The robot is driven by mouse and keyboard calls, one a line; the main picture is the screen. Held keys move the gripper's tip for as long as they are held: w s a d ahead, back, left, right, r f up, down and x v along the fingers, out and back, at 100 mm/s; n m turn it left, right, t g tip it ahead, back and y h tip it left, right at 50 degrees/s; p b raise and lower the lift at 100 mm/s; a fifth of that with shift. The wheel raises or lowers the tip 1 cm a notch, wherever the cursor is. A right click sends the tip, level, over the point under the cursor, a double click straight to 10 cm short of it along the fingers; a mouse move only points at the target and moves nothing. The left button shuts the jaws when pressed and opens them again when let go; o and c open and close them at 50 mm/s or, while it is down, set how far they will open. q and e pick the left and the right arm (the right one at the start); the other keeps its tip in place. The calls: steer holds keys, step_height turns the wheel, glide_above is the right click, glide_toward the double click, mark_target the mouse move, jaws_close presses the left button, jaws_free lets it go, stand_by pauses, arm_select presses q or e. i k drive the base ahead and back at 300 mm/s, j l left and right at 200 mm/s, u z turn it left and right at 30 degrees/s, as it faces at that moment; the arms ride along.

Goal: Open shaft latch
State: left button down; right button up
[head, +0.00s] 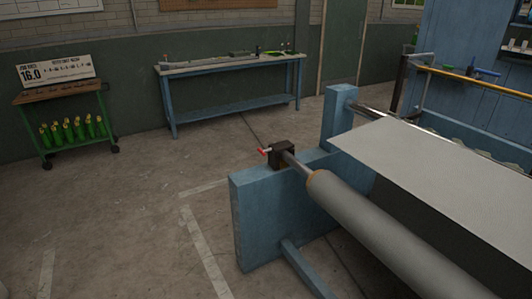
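The shaft latch (282,154) is a dark block on top of a blue stand. It has a small red handle (265,151) sticking out to its left. A metal shaft (295,165) runs from the block into a large grey roll (390,235). I cannot tell from the handle whether the latch is open or closed. Neither of my grippers is in the head view.
The blue stand (262,215) has a low brace reaching toward the front. A pale sheet (440,160) spans the machine at right. A blue workbench (215,68) and a green cart (48,110) stand at the back wall. The floor at left is clear.

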mark_target(277, 147)
steer(key=i+j+u, duration=0.2)
steer(key=i+j, duration=1.5)
steer(key=i, duration=0.1)
